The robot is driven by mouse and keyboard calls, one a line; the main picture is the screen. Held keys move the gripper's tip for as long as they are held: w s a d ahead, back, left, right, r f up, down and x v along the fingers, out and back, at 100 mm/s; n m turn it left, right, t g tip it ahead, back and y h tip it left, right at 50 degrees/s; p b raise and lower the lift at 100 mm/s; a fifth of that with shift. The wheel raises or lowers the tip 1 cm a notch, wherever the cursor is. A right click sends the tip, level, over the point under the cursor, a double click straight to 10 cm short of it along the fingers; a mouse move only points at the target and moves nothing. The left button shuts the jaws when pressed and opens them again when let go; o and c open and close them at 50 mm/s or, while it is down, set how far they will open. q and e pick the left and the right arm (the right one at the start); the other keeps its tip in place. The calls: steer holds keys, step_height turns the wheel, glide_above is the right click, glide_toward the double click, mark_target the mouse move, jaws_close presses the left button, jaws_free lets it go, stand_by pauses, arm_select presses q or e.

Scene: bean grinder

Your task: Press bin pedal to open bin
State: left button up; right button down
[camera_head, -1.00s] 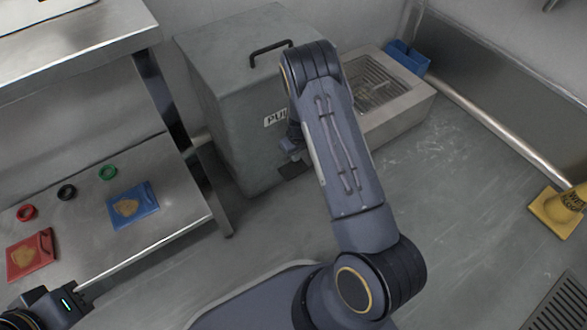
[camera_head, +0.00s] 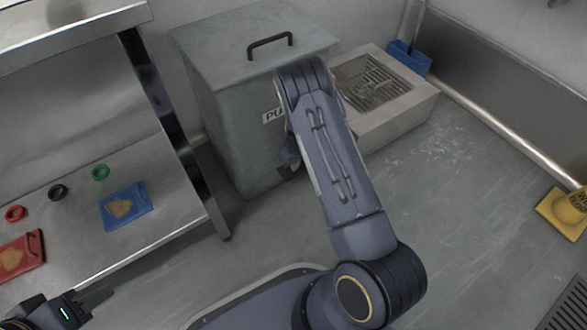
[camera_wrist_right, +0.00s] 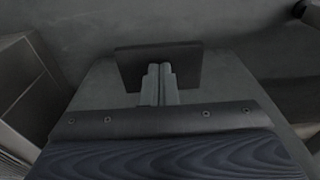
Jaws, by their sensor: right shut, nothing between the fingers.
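The bin (camera_head: 235,135) is a grey metal box with a lid (camera_head: 225,40) that lies shut and has a dark handle (camera_head: 270,43). A label starting "PU" is on its front, cut off by my right arm. In the right wrist view a dark flat plate, the pedal (camera_wrist_right: 188,66), lies beyond my right gripper (camera_wrist_right: 159,68). Its fingers are shut and empty and overlap the pedal in the picture; contact cannot be told. In the head view the right gripper (camera_head: 289,160) is low at the bin's front, partly hidden by my forearm. My left gripper (camera_head: 92,300) is at the lower left.
A steel table (camera_head: 160,228) at left carries a blue packet (camera_head: 138,208), a red packet (camera_head: 20,263) and small rings. A grated box (camera_head: 395,118) stands right of the bin, with a blue container (camera_head: 412,58) behind. Floor between is clear.

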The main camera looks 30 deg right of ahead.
steer(key=shift+f, duration=2.3)
steer(key=shift+r, duration=0.15)
steer(key=shift+s+r, duration=0.2)
steer(key=shift+s, duration=0.05)
steer(key=shift+s+d+r+p, duration=0.15)
steer(key=shift+s+p, duration=0.2)
steer(key=shift+s, duration=0.3)
steer(key=shift+s+a+r+p, duration=0.15)
steer(key=shift+s+p, duration=0.2)
steer(key=shift+s, duration=0.25)
steer(key=shift+d, duration=0.1)
step_height(320, 180, up, 8)
steer(key=p, duration=0.4)
glide_above(296, 172)
steer(key=s, duration=0.3)
steer(key=shift+d+f, duration=0.1)
steer(key=shift+d, duration=0.05)
